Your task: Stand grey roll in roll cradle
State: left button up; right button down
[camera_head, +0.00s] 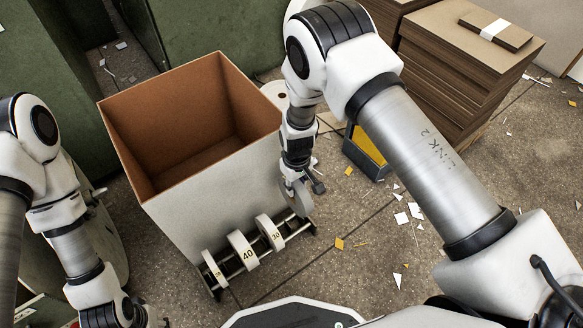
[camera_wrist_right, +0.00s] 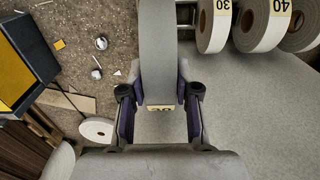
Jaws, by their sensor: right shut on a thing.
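A grey roll (camera_head: 302,199) with a yellow label is in my right gripper (camera_head: 296,184), at the right end of the roll cradle (camera_head: 314,228). In the right wrist view the two fingers (camera_wrist_right: 158,108) are shut on the sides of the grey roll (camera_wrist_right: 160,45). The roll stands on edge, in line with the cradle's row; I cannot tell whether it touches the rails. The cradle, low on the front of the large box, holds a roll marked 40 (camera_head: 242,250), one marked 30 (camera_head: 270,232) and another at the left end (camera_head: 214,269). My left gripper (camera_head: 146,318) is partly cut off at the bottom edge.
The open greyboard box (camera_head: 205,190) stands directly behind the cradle. A black and yellow bin (camera_head: 366,150) and stacked boards (camera_head: 455,65) are to the right.

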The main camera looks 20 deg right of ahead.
aim_at(295, 207)
jog(key=shift+w+a+f, duration=0.1)
jog(key=shift+a+f, duration=0.05)
jog(key=shift+f, duration=0.25)
jog(key=shift+f+b, duration=0.35)
jog(key=shift+b, duration=0.25)
notch_tip(295, 207, down, 7)
jog(key=b, duration=0.7)
jog(key=shift+r, duration=0.1)
jog(key=shift+r+p, duration=0.15)
jog(key=shift+p, duration=0.4)
jog(key=shift+f+b, duration=0.35)
jog(key=shift+b, duration=0.05)
jog(key=shift+f+b, duration=1.1)
jog(key=shift+f, duration=0.95)
jog(key=c, duration=0.8)
grip_release()
